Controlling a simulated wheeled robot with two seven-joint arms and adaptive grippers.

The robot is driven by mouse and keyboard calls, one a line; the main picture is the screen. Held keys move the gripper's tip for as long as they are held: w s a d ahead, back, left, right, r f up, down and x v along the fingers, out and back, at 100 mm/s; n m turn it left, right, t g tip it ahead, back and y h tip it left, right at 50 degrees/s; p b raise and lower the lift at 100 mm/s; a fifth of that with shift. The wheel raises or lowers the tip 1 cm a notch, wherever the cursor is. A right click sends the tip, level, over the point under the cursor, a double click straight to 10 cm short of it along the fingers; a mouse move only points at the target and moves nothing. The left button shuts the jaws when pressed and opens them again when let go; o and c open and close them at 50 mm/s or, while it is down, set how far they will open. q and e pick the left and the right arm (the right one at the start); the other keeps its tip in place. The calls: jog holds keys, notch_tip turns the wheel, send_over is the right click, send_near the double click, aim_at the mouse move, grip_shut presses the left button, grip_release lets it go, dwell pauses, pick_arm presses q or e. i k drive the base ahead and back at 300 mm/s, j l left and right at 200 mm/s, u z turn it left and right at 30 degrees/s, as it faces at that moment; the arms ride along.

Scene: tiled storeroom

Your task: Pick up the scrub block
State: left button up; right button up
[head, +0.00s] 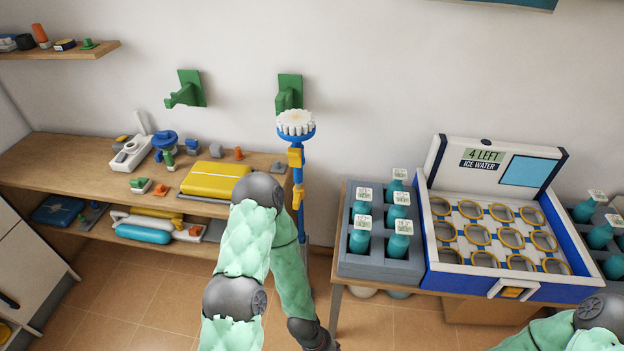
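I cannot tell for sure which item is the scrub block. On the wooden bench (80,160) at left are several small pieces, among them a green-topped white block (140,185) and an orange-and-white piece (160,190) near the front edge. Small grey blocks (217,150) stand farther back. My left arm rises in the middle and bends down in front of the bench's right end. Its dark gripper end (320,338) is low at the bottom edge, away from the bench top, its fingers not clear. My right arm shows only at the bottom right corner; its gripper is out of view.
A yellow case (215,180) lies on the bench beside a blue stand (166,140) and a white tray (131,154). A long blue-handled brush (297,122) stands at the bench's right end. A grey bottle crate (380,264) and an ice-water box (500,284) occupy the right table.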

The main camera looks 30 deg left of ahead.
aim_at(216, 150)
jog(key=u, duration=1.6)
jog(key=j, duration=0.15)
jog(key=i, duration=0.05)
